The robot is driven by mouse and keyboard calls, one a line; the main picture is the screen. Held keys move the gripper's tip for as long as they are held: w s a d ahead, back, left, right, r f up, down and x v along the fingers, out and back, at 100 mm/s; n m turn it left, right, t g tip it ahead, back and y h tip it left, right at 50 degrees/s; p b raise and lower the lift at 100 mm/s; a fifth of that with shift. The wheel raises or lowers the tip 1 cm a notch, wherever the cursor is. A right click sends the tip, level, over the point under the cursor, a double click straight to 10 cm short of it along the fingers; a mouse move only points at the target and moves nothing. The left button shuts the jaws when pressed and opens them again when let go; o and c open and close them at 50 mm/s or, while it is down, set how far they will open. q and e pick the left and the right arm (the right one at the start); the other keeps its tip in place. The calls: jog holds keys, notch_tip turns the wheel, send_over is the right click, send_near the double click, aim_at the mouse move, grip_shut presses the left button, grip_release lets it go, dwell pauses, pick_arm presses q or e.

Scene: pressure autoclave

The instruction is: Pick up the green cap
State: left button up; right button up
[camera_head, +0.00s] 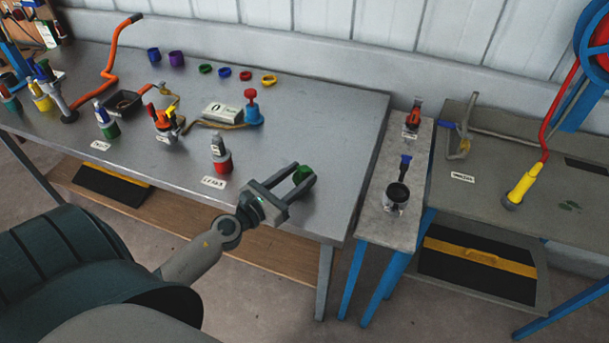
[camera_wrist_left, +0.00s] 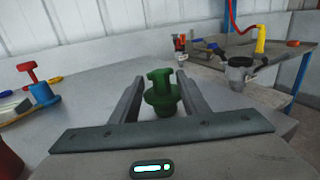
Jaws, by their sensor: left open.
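The green cap (camera_head: 303,174) stands near the front right corner of the grey metal table (camera_head: 340,120). In the left wrist view the green cap (camera_wrist_left: 162,94) shows a wide flange and a narrower top, upright between the two fingers. My left gripper (camera_head: 300,182) is open, with one finger on each side of the cap. It also shows in the left wrist view (camera_wrist_left: 157,95). Whether the fingers touch the cap cannot be told. The cap's underside is partly hidden. My right gripper is not in view.
A red container (camera_head: 222,163) with a grey top stands left of my gripper, behind a LEAKS label (camera_head: 214,182). A red-and-blue part (camera_head: 252,108) and several coloured rings lie farther back. A narrow side table (camera_head: 408,185) stands to the right, across a gap.

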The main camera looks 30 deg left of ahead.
pick_arm(q)
jog(key=shift+w+d, duration=0.1)
jog(key=shift+w, duration=0.4)
jog(key=shift+w+d+f+p, duration=0.1)
jog(key=shift+w+d+p, duration=0.1)
jog(key=shift+w, duration=0.65)
jog(key=shift+w+d+f+p, duration=0.1)
jog(key=shift+w+p, duration=0.05)
jog(key=shift+w, duration=0.7)
jog(key=shift+w+d+p, duration=0.15)
jog(key=shift+w+p, duration=0.05)
jog(key=shift+w, duration=0.65)
jog(key=shift+c, duration=0.2)
grip_shut()
